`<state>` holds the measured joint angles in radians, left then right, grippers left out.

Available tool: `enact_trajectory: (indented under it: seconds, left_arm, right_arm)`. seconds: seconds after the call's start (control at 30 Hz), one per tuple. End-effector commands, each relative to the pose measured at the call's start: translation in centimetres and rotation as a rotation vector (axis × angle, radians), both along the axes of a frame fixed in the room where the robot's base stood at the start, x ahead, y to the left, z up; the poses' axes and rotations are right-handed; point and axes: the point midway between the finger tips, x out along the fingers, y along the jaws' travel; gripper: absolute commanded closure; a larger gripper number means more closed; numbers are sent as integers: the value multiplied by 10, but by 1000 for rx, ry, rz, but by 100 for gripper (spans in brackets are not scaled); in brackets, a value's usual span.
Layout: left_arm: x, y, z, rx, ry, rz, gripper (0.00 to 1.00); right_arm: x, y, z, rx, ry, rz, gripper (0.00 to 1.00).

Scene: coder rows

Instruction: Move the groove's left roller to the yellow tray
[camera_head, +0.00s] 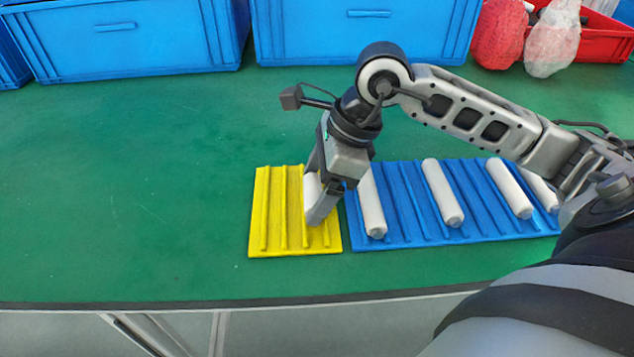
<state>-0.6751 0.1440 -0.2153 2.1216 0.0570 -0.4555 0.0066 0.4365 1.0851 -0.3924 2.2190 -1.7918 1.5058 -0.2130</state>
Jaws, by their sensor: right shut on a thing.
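The yellow tray (264,240) is ridged and lies flat on the green table. My right gripper (319,213) is over the right part of the yellow tray, shut on a white roller (312,187) that is mostly hidden by the fingers. I cannot tell whether this roller touches the tray. The blue grooved tray (400,205) lies just right of the yellow one. It holds several white rollers: a left one (372,210), a middle one (443,195), and others further right, partly behind my arm. My left gripper is out of view.
Two large blue crates (130,45) and (365,35) stand along the back. A red bin (607,40) with red and white bagged items is at the back right. The table left of the yellow tray is clear. The table's front edge runs below the trays.

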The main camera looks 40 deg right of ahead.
Motion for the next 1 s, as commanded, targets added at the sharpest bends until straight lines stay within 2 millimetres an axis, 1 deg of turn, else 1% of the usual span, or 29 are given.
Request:
enact_trajectory:
  seconds: [0.03, 0.07, 0.1, 0.17, 0.37, 0.47, 0.57, 0.67, 0.7, 1.0]
  left_arm:
    - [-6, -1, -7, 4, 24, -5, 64]
    - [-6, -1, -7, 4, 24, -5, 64]
    - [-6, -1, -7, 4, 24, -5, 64]
    - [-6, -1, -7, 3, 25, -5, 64]
    - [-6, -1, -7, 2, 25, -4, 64]
    - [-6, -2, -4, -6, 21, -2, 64]
    - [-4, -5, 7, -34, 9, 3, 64]
    - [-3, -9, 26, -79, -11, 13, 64]
    - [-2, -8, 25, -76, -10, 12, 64]
    - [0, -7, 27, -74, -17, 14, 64]
  right_arm:
    - [0, 0, 1, 0, 0, 0, 42]
    - [0, 0, 1, 0, 0, 0, 42]
    - [0, 0, 1, 0, 0, 0, 16]
    - [0, 0, 1, 0, 0, 0, 0]
    - [0, 0, 0, 0, 0, 0, 0]
    - [0, 0, 0, 0, 0, 0, 0]
    - [0, 0, 0, 0, 0, 0, 0]
    - [0, 0, 0, 0, 0, 0, 0]
    - [-1, -5, 11, -3, -5, -2, 0]
    - [-17, -30, 82, -4, -7, -2, 0]
